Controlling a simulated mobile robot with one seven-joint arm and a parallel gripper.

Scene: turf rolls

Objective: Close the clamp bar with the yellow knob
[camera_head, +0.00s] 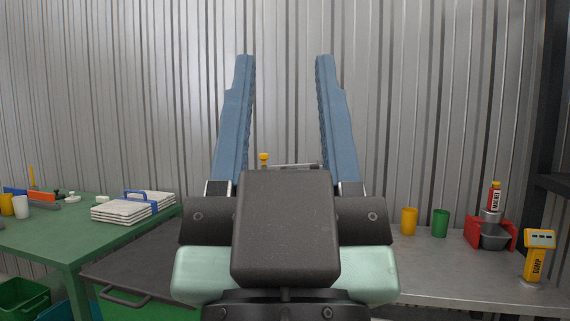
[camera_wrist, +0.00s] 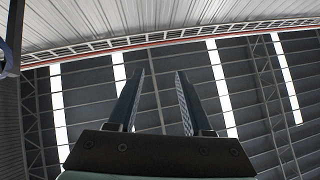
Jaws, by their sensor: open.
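In the head view, a small yellow knob (camera_head: 264,157) shows low between my fingers, just above my gripper's dark body. A thin grey bar (camera_head: 292,166) runs to the right from near the knob, roughly level. Their lower parts and whatever they are mounted on are hidden behind my gripper. My gripper (camera_head: 280,62) points upward with its two blue fingers wide apart and nothing between the tips. In the wrist view my gripper (camera_wrist: 158,72) is also open and empty, with only the roof behind it.
A green table (camera_head: 60,232) at the left bears a stack of white sheets (camera_head: 122,208) with a blue handle. A grey bench (camera_head: 450,262) at the right holds a yellow cup (camera_head: 409,221), a green cup (camera_head: 440,222), a red holder (camera_head: 474,232) and a yellow device (camera_head: 538,262). A corrugated wall stands behind.

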